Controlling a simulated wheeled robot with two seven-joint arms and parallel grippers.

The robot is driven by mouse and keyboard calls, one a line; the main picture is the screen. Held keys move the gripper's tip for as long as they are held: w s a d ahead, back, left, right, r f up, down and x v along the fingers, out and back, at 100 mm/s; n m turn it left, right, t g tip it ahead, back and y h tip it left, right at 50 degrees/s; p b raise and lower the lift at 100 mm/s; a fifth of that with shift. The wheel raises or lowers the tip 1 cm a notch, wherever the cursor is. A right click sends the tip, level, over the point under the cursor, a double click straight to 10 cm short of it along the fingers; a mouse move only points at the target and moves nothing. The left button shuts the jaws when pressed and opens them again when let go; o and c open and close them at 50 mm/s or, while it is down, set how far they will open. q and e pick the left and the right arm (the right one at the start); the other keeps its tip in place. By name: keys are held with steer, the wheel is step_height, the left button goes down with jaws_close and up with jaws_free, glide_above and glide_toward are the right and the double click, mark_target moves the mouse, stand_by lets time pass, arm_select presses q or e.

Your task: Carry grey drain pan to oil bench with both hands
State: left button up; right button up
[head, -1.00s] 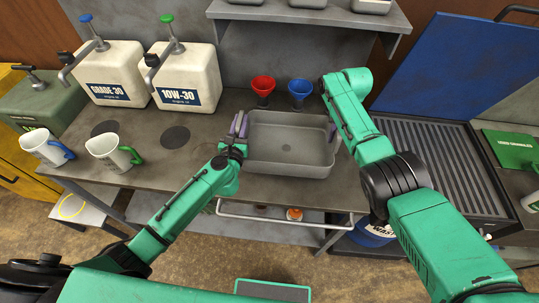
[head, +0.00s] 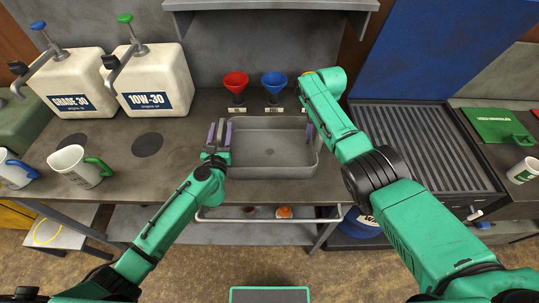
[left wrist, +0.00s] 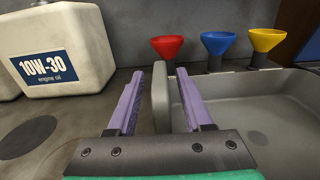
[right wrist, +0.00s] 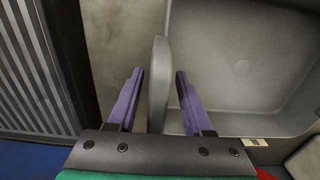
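The grey drain pan (head: 270,172) is a shallow open tray, empty inside. It appears to rest level on the dark bench top (head: 185,165) below the funnels. My left gripper (head: 216,135) is at the pan's left wall. In the left wrist view its purple fingers (left wrist: 160,100) stand on either side of the wall (left wrist: 161,85), with gaps showing. My right gripper (head: 312,130) is at the pan's right side, partly hidden by its arm. In the right wrist view its fingers (right wrist: 158,100) straddle the other wall (right wrist: 158,75), also with gaps.
Red (head: 236,82) and blue (head: 274,82) funnels stand behind the pan; a yellow funnel (left wrist: 266,40) shows in the left wrist view. White oil jugs (head: 150,85) and measuring jugs (head: 80,168) stand left. A ribbed grey surface (head: 420,140) lies right. A rail (head: 265,212) runs along the front.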

arm_select(q)
steer(key=shift+a+r, duration=0.1)
steer(key=shift+a, duration=0.05)
arm_select(e)
steer(key=shift+a+r, duration=0.1)
arm_select(q)
steer(key=shift+s, duration=0.1)
steer(key=shift+s, duration=0.35)
arm_select(e)
steer(key=shift+s, duration=0.15)
steer(key=shift+r, duration=0.15)
step_height(320, 180, up, 12)
steer(key=shift+f, duration=0.1)
arm_select(q)
steer(key=s, duration=1.1)
steer(key=shift+s, duration=0.15)
